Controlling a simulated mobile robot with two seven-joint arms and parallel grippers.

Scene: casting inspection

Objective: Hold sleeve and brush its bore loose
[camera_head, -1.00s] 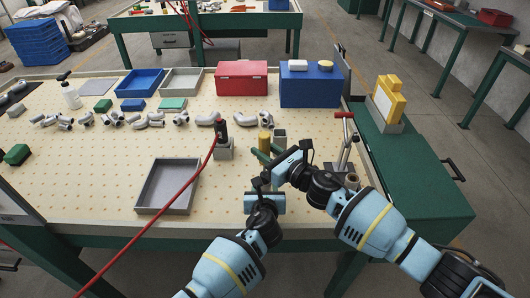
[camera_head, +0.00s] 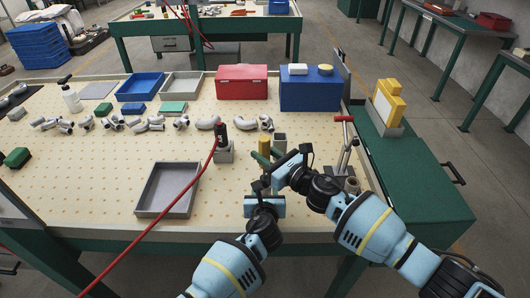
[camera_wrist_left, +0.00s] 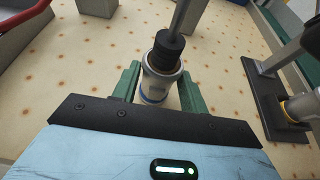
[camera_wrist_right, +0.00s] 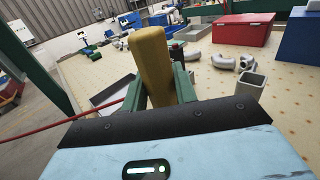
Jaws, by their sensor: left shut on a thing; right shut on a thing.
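The sleeve (camera_wrist_left: 157,88) is a short silver cylinder with a blue ring near its lower end. My left gripper (camera_wrist_left: 158,80) is shut around it above the pegboard table. A brush (camera_wrist_left: 170,48) with a dark head and thin grey rod stands at the sleeve's top opening. I cannot tell how deep it sits in the bore. My right gripper (camera_wrist_right: 158,88) is shut on the brush's yellow handle (camera_wrist_right: 152,62). In the head view the handle (camera_head: 264,146) stands upright between the green fingers, above my left gripper. The sleeve is hidden there by my arms.
A grey tray (camera_head: 142,205) lies left of my grippers. A black tool on a red hose (camera_head: 160,220) stands in a grey block (camera_head: 224,155). A square grey tube (camera_head: 280,141) and a red-handled clamp (camera_head: 345,145) are close on the right. Pipe fittings (camera_head: 208,122) lie behind.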

